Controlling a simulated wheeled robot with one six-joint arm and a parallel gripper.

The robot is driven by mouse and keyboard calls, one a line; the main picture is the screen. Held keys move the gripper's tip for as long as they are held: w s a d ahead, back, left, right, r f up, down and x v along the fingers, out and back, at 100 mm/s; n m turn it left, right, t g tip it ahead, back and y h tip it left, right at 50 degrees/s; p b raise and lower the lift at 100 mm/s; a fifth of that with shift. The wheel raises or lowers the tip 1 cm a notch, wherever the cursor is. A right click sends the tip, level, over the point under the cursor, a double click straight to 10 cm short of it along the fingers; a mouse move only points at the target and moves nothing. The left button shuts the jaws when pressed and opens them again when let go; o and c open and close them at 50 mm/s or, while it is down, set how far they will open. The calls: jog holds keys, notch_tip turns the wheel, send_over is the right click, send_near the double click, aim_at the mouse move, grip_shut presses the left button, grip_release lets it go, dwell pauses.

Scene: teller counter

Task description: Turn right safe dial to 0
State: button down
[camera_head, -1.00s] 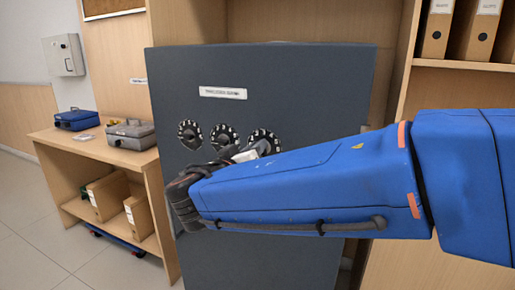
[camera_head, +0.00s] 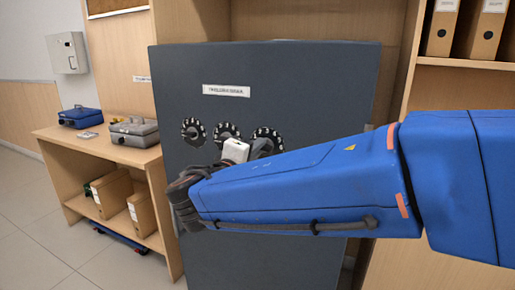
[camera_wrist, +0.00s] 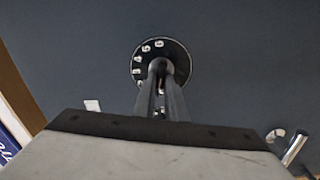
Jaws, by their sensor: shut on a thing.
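The dark grey safe (camera_head: 300,85) stands upright in the head view, with three round black dials in a row on its face. The right dial (camera_head: 268,132) is partly covered by my gripper (camera_head: 261,147). The middle dial (camera_head: 227,129) and left dial (camera_head: 193,131) show beside it. In the wrist view the right dial (camera_wrist: 180,52) has white numerals on its rim. My gripper (camera_wrist: 161,70) is shut on the knob at its centre. The numeral readings are too small to tell, and the dial's lower part is hidden by the fingers.
A white label (camera_head: 226,90) is above the dials. A metal handle (camera_wrist: 294,148) shows at the wrist view's lower right. At left, a wooden desk (camera_head: 150,156) holds a blue box (camera_head: 80,117) and a grey box (camera_head: 134,132). Shelves with binders (camera_head: 485,28) stand at right.

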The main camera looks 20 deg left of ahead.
jog(key=shift+f+n, duration=0.15)
jog(key=shift+n, duration=1.05)
jog(key=c, duration=1.8)
grip_release()
jog(key=shift+a, duration=0.1)
jog(key=s+a, duration=0.1)
jog(key=s, duration=1.6)
jog(key=shift+s+a, duration=0.15)
jog(key=shift+s, duration=0.05)
